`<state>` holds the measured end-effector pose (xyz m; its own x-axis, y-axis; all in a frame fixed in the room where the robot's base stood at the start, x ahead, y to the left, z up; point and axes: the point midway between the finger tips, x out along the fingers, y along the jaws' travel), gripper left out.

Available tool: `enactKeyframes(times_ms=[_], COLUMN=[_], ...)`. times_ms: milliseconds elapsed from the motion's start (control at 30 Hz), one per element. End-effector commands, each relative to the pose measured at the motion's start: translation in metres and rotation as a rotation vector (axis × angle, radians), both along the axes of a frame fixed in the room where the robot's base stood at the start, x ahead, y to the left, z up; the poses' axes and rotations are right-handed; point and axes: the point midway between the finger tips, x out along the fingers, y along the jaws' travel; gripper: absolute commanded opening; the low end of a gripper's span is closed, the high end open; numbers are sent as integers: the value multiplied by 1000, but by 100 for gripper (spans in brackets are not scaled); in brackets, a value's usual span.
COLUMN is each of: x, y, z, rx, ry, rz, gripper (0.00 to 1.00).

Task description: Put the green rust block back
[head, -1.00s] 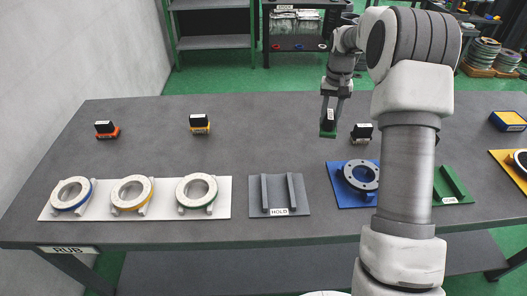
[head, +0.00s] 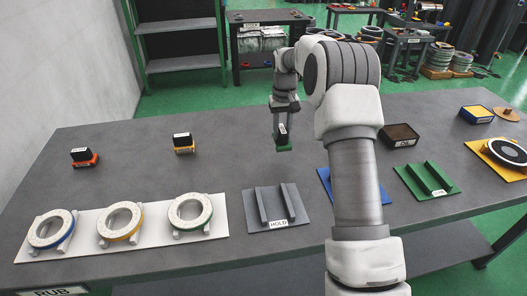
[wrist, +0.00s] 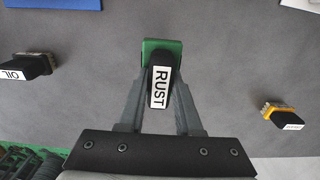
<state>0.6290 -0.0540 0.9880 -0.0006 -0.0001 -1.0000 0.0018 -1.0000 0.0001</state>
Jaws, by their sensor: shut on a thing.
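My gripper (head: 283,135) is shut on the green rust block (head: 284,147), which has a green base and a black grip labelled RUST. It is upright, close over the far middle of the table; I cannot tell if its base touches. In the wrist view the block (wrist: 162,52) sits between the fingertips of my gripper (wrist: 160,75). To its left in the head view stand a yellow-based block (head: 183,144) and an orange-based block (head: 83,157), in a loose row. A block labelled OIL (wrist: 30,66) shows in the wrist view; my arm hides it in the head view.
A white board (head: 150,246) with several flanged rings lies front left. A grey HOLD fixture (head: 257,222), a partly hidden blue mat (head: 325,181) and a green fixture (head: 410,178) lie along the front. A dark tray (head: 400,137) stands right. Bare table (head: 232,165) lies left of the block.

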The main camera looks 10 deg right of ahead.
Motion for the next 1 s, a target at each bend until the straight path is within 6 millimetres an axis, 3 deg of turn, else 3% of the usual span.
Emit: enactKeyframes(times_ms=[100, 300, 467, 700, 1000], x=[5, 11, 11, 11, 11], y=[27, 51, 54, 54, 54], z=[-16, -31, -39, -72, -74], rx=[0, 0, 0, 0, 0], ry=[1, 0, 0, 0, -1], rz=[3, 0, -3, -2, -2], gripper=[0, 0, 0, 0, 0])
